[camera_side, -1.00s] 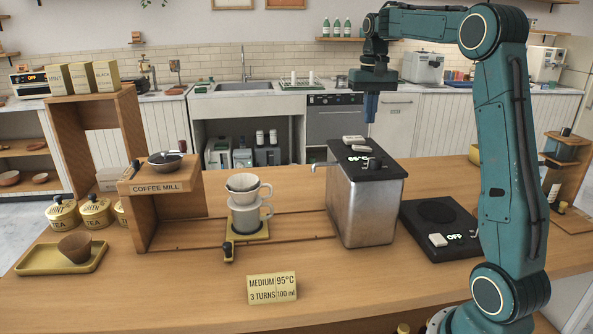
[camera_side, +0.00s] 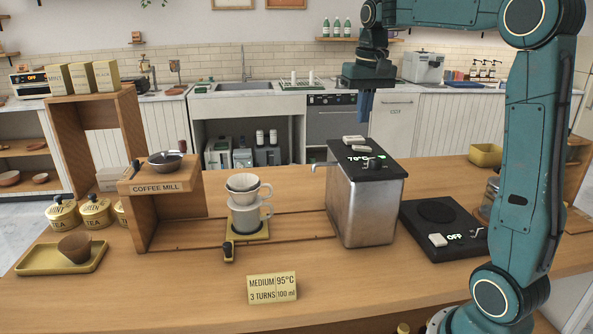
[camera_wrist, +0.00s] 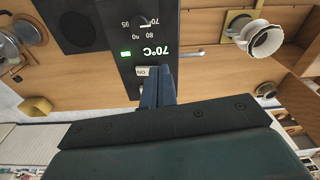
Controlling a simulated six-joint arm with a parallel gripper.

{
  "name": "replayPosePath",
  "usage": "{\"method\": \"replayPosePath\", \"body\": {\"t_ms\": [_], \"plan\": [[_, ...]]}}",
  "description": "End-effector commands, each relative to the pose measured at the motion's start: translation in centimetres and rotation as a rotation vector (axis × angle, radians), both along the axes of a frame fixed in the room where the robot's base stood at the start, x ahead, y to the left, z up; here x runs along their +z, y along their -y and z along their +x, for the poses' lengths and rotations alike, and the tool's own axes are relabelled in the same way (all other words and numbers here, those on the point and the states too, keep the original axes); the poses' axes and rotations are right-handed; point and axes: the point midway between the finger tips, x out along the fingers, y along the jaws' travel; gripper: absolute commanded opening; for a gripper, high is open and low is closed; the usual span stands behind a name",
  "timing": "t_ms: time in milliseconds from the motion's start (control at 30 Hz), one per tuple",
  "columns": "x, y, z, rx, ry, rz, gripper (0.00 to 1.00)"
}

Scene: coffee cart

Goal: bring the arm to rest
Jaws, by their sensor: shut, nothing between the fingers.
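My gripper (camera_side: 366,103) is shut and empty. It hangs in the air above the metal water boiler (camera_side: 366,207), with its fingers pointing down. In the wrist view the shut fingers (camera_wrist: 157,88) reach over the boiler's black top (camera_wrist: 148,42), close to its ON switch in the picture. The boiler's display reads 70°C in the wrist view, beside a dial and a green light. In the side view a gap shows between the fingertips and the boiler top.
A white dripper on a cup (camera_side: 246,205) stands left of the boiler. Beyond it are the coffee mill (camera_side: 160,187) and a yellow tray (camera_side: 30,262) with a brown cup. A black hot plate (camera_side: 425,247) marked OFF is right of the boiler. A sign (camera_side: 272,289) stands in front.

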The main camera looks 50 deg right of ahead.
Motion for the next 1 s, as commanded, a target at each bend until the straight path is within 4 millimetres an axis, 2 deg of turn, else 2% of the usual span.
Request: {"method": "replayPosePath", "body": {"t_ms": [33, 200, 500, 800, 1000], "plan": [[0.3, -1.5, -0.6, 0.031, 0.017, -0.01, 0.0], [0.4, -5.7, -2.5, 0.126, 0.068, -0.038, 0.0], [-0.7, -11.9, -7.0, 0.29, 0.165, -0.079, 0.0], [-3.4, -16.6, -12.1, 0.454, 0.267, -0.112, 0.0], [-5.8, -18.8, -15.2, 0.553, 0.333, -0.128, 0.0]]}}
